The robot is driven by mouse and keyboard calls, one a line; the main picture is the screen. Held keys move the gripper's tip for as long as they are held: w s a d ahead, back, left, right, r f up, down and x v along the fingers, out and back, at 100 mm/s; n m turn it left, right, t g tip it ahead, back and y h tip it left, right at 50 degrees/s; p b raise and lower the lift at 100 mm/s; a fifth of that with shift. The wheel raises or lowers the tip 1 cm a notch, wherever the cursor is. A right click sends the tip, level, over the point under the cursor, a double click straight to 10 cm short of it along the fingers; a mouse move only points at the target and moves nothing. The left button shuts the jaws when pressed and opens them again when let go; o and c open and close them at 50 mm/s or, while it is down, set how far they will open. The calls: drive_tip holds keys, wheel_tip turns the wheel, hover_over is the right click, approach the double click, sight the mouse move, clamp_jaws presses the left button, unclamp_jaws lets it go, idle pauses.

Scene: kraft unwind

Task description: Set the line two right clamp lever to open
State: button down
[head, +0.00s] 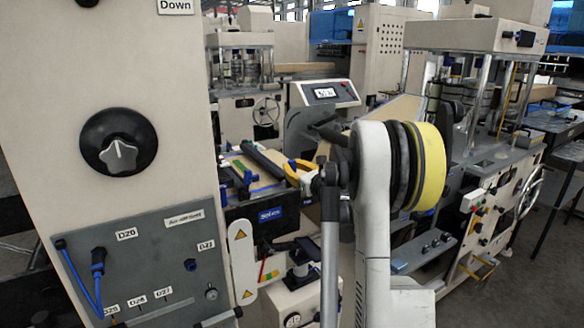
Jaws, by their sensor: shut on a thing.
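The clamp table (262,188) of the unwind stand is in the middle of the head view, with a long black clamp bar (260,162) lying across it. My gripper (306,174) is at the right end of this table, partly hidden by my own arm. It is shut at the line two right clamp lever, which is mostly hidden there; the lever's exact angle cannot be told. A yellow curved piece (294,168) shows at the gripper; whether it belongs to the lever or the fingers is unclear. Blue and black clamp parts (238,180) show at the table's left end.
A tall beige cabinet with a black knob (118,142) and a grey panel (150,262) stands close on the left. A display console (325,92) is behind the table. A machine with a handwheel (527,196) stands at the right. Grey floor is free at lower right.

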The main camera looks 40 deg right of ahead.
drive_tip(key=c, duration=1.3)
unclamp_jaws()
drive_tip(key=shift+d, duration=0.1)
drive_tip(key=shift+c, duration=0.2)
drive_tip(key=shift+s, duration=0.1)
drive_tip(key=v, duration=1.2)
